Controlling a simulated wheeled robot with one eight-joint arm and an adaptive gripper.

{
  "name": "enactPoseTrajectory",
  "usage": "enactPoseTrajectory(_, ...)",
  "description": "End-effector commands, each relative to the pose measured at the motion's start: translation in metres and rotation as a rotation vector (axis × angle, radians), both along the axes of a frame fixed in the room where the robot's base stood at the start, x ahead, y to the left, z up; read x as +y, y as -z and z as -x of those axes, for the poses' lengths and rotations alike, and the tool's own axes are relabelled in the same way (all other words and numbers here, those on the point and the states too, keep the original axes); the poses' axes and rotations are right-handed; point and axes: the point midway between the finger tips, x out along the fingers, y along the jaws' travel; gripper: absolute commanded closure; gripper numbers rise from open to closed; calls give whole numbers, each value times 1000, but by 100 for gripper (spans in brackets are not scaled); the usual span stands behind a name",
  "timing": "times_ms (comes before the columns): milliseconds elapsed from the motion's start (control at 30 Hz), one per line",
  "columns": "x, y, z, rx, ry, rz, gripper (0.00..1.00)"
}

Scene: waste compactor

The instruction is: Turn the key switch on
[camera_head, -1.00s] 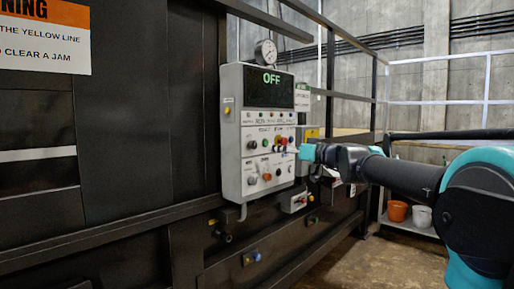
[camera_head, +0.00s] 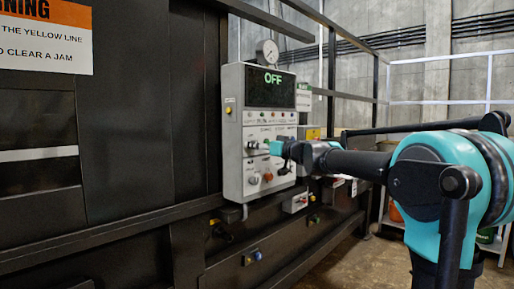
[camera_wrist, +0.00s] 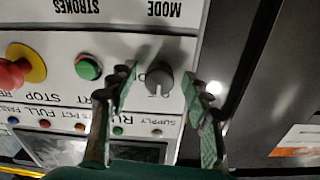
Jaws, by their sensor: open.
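The control panel (camera_head: 232,160) is a light grey box on the dark compactor, and its display (camera_head: 270,88) reads OFF. In the wrist view, upside down, a grey round knob (camera_wrist: 160,77) on the white panel face lies between my fingertips. It looks like a rotary switch; I cannot make out a separate key. In the head view a dark knob (camera_head: 253,144) shows at the panel's upper left, left of my gripper (camera_head: 277,147). In the wrist view my gripper (camera_wrist: 160,73) is open, one finger each side of the grey knob. I see no clear contact.
Beside the knob in the wrist view are a green button (camera_wrist: 88,68) and a red emergency stop (camera_wrist: 12,74) on a yellow base. Lower knobs and an orange-red button (camera_head: 267,177) sit below my gripper.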

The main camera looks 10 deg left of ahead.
Motion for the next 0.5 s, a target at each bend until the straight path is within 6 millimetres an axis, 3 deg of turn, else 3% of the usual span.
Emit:
enactPoseTrajectory(100,0,0,0,0,0,0,50)
enactPoseTrajectory(500,0,0,0,0,0,0,100)
